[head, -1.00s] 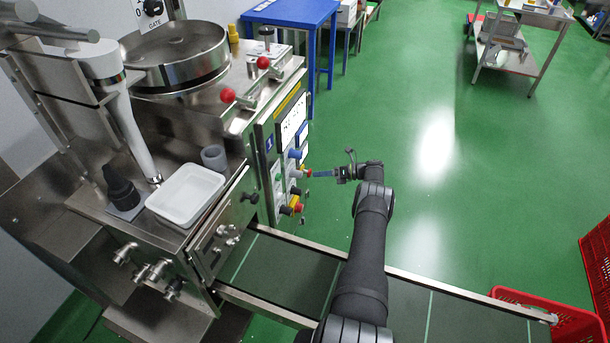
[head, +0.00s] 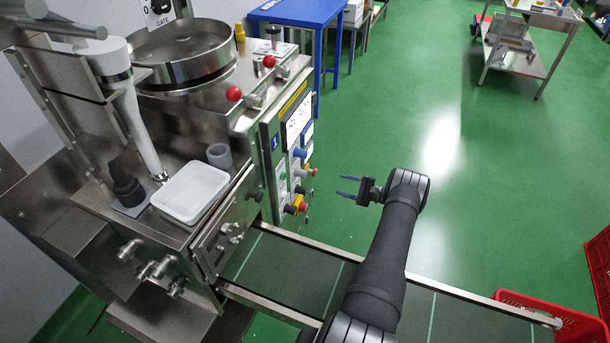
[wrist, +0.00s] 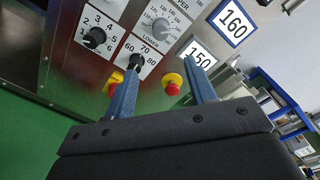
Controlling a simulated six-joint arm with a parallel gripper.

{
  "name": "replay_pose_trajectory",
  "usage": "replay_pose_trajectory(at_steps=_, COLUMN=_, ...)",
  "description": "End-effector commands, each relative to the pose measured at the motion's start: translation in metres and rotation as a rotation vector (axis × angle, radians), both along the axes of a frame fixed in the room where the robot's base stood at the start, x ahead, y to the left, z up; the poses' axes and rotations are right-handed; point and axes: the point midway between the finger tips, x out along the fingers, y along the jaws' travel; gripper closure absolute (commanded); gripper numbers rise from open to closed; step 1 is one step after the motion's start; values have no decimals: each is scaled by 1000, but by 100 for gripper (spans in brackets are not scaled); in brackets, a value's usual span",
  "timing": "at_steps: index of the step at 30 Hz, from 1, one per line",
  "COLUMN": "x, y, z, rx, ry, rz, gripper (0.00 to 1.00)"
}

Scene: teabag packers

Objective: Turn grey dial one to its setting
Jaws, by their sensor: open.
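In the wrist view a grey dial (wrist: 160,25) with a printed scale and the word LOWER sits on the steel control panel (wrist: 62,70). Its exact pointer angle is too small to read. Lettering ending in "PER" shows above it, partly cut off. I cannot tell which dial is number one. My gripper (head: 345,186) is open and empty, to the right of the panel and apart from it in the head view. In the wrist view the gripper (wrist: 162,68) points at the panel, with its blue fingers spread below the grey dial.
A black dial numbered 1 to 6 (wrist: 95,38) and a black dial marked 60, 70, 80 (wrist: 137,62) are nearby. Red buttons (wrist: 172,86) stick out. Cards read 160 (wrist: 233,22) and 150 (wrist: 199,58). A conveyor (head: 285,275) runs below. Floor (head: 360,110) behind is clear.

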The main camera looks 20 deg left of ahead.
Motion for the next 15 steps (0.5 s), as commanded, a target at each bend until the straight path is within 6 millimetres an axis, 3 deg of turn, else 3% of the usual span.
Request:
replay_pose_trajectory(at_steps=8, x=-4, y=-4, z=0, rx=11, ry=-157, rz=-28, gripper=49)
replay_pose_trajectory(at_steps=15, x=-4, y=30, z=0, rx=11, ry=-160, rz=-24, gripper=49)
